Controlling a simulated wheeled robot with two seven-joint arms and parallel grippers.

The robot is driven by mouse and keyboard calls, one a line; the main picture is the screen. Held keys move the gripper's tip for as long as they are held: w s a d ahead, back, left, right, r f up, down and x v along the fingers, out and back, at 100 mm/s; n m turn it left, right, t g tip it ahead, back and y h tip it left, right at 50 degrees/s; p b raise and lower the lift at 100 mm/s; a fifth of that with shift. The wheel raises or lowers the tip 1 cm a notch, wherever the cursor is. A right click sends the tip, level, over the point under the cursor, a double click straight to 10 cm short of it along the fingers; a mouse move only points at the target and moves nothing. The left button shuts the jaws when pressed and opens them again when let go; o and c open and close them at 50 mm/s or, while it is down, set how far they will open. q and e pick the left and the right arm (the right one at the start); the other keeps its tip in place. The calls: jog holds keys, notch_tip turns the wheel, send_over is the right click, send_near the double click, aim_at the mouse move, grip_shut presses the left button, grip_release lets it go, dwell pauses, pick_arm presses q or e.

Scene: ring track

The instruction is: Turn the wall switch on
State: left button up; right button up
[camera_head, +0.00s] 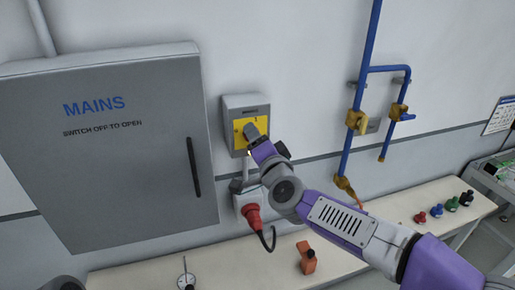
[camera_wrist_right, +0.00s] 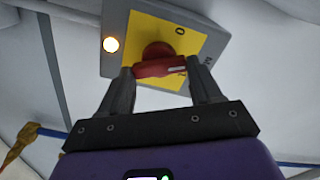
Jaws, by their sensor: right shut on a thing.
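The wall switch (camera_head: 245,108) is a grey box with a yellow plate, mounted right of the MAINS cabinet. In the right wrist view, the switch (camera_wrist_right: 228,40) has a red rotary knob (camera_wrist_right: 160,67) on the yellow plate, an O mark near it and a lit lamp (camera_wrist_right: 111,44) beside the plate. My right gripper (camera_wrist_right: 160,78) is shut on the knob's bar, one finger at each end. In the head view, my right gripper (camera_head: 251,136) covers the knob. The bar lies nearly level across the wrist view. My left gripper is not in view.
The grey MAINS cabinet (camera_head: 110,170) has a dark handle (camera_head: 193,166) close to the switch. A red plug (camera_head: 252,216) sits in a socket below. Blue pipes (camera_head: 362,80) with yellow valves run down the wall at right. A bench below carries an orange block (camera_head: 306,258).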

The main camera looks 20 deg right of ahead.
jog(key=m+b, duration=0.2)
jog(key=m, duration=0.3)
jog(key=shift+f, duration=0.15)
jog(key=shift+m+b, duration=0.3)
jog(key=shift+m, duration=0.1)
jog(key=o, duration=1.1)
jog(key=shift+c, duration=0.2)
jog(key=s, duration=0.7)
jog(key=shift+s+d, duration=0.15)
jog(key=shift+s, duration=0.15)
